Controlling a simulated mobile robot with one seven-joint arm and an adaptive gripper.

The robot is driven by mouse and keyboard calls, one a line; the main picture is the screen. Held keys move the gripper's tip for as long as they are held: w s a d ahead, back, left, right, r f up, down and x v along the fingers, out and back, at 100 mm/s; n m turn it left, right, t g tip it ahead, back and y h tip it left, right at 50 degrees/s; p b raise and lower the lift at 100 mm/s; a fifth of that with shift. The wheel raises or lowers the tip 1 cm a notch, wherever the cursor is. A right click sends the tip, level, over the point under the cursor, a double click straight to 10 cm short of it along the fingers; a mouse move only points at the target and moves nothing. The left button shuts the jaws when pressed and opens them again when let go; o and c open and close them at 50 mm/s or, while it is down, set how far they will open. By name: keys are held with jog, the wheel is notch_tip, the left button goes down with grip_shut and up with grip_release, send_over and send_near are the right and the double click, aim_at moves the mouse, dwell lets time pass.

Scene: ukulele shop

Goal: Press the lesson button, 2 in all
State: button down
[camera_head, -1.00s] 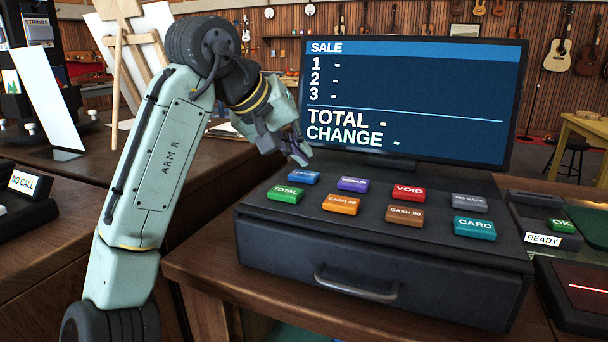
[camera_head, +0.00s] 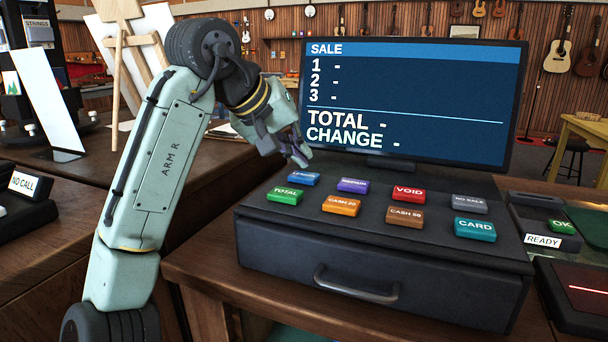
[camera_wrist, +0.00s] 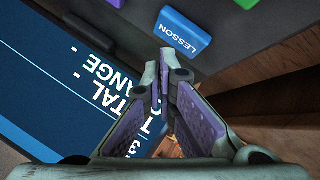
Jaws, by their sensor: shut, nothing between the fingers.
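The blue lesson button (camera_head: 304,178) is at the back left of the register's keys. It also shows in the wrist view (camera_wrist: 181,32), with the word LESSON readable upside down. My gripper (camera_head: 304,160) is shut and empty. Its fingertips are just above and behind the lesson button in the head view. In the wrist view the closed fingertips (camera_wrist: 164,58) point toward the button, with a small gap seen between them and it. The register screen (camera_head: 410,100) reads SALE, with lines 1, 2, 3, TOTAL and CHANGE all showing dashes.
Close to the lesson button are the green TOTAL (camera_head: 285,196) and purple REPAIR (camera_head: 353,186) keys. The screen stands right behind the keys, beside my gripper. The red VOID key (camera_head: 409,194) is further right. A card reader (camera_head: 545,232) reads READY.

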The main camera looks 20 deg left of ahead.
aim_at(300, 173)
jog(key=shift+f, duration=0.15)
jog(key=shift+f, duration=0.3)
jog(key=shift+f+b, duration=0.4)
jog(key=shift+f, duration=0.05)
dwell(0.5)
dwell(0.4)
jog(key=shift+r+p, duration=0.9)
notch_tip(300, 173, up, 5)
jog(key=p, duration=0.5)
jog(key=shift+w, duration=0.1)
dwell(1.5)
